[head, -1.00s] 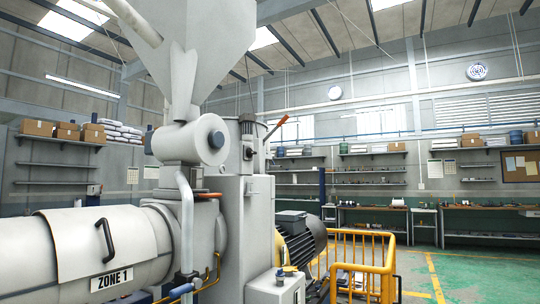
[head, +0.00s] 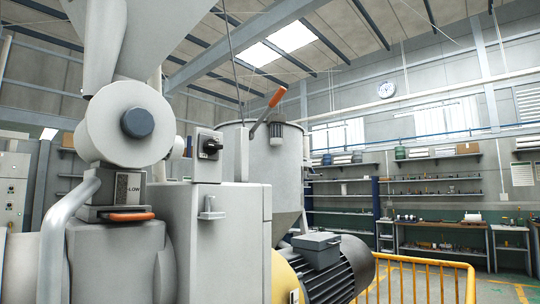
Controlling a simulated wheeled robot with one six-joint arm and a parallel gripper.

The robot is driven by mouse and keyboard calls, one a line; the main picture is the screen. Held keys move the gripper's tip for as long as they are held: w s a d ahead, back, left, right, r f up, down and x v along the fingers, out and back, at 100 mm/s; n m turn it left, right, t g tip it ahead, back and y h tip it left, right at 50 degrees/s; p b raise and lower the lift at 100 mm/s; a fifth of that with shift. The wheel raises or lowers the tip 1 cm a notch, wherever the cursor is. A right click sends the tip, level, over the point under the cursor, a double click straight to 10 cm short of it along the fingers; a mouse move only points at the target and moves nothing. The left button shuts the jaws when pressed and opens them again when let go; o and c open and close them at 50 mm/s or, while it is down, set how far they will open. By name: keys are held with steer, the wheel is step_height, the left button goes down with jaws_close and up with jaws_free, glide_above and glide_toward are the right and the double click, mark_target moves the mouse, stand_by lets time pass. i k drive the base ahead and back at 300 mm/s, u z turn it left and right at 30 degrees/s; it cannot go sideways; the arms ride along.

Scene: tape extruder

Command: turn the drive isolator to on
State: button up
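A small grey box with a black rotary knob on its front face, which looks like the drive isolator (head: 208,150), stands on top of the grey machine housing (head: 200,235) near the middle of the head view. The knob's markings are too small to read, so I cannot tell its position. My gripper is not in view.
A round white cylinder (head: 110,130) and an orange handle (head: 130,215) are at left. The motor (head: 335,270) and yellow railing (head: 430,262) are lower right.

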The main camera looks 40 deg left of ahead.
mark_target(210, 146)
steer(key=u, duration=0.1)
steer(key=i, duration=1.3)
steer(key=u, duration=0.9)
steer(key=i, duration=0.75)
steer(key=u, duration=1.4)
steer(key=i, duration=0.65)
steer(key=u, duration=0.5)
